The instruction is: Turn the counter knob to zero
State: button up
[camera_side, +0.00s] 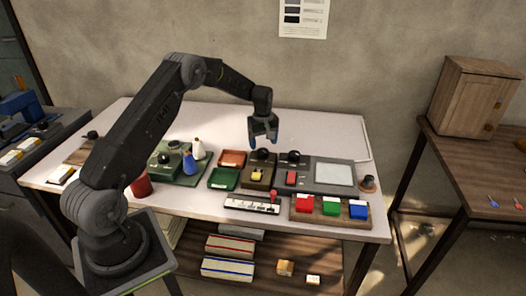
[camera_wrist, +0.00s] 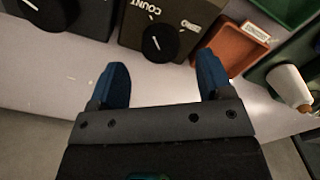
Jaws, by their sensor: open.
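The counter is a dark olive box (camera_side: 259,178) in the middle of the table, with a yellow part on its front. Its round black knob (camera_side: 263,154) sits at its back. In the wrist view the box (camera_wrist: 188,12) carries the label COUNT, and the black knob (camera_wrist: 160,42) shows a pale pointer line. My gripper (camera_side: 264,143) is open and empty, just above and behind the knob. In the wrist view my two blue fingertips (camera_wrist: 163,76) are spread apart, with the knob beyond the gap between them. They do not touch it. The counter's reading cannot be made out.
A second dark unit with a black knob (camera_side: 293,157) stands right of the counter, beside a grey panel with a pale screen (camera_side: 334,174). Orange (camera_side: 232,158) and green (camera_side: 224,178) trays lie left. The table's back strip is clear.

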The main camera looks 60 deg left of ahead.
aim_at(263, 151)
jog(key=shift+f, duration=2.25)
jog(key=c, duration=0.9)
